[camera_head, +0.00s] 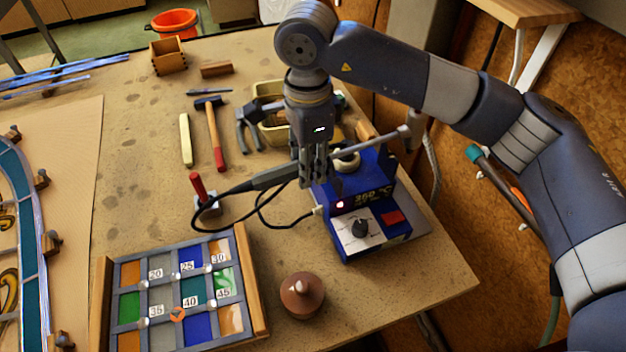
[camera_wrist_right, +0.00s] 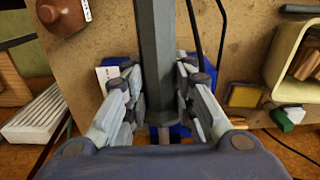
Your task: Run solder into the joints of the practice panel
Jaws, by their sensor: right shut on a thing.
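In the right wrist view the iron's handle (camera_wrist_right: 154,60) runs between the fingers of the right gripper (camera_wrist_right: 160,95). The practice panel (camera_head: 180,277), with coloured panes and grey lead strips, lies flat at lower left between wooden battens, apart from the iron. It bears labels 20, 25, 30, 35, 40 and 45, an orange tick mark and several shiny spots at joints. My left gripper is not in view.
A blue solder station (camera_head: 385,245) stands right of the panel, close to the gripper. A brown knobbed object (camera_head: 303,295) sits near the front edge. A red-handled tool (camera_head: 198,187) stands behind the panel. A hammer (camera_head: 212,130) and pliers (camera_head: 247,128) lie further back.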

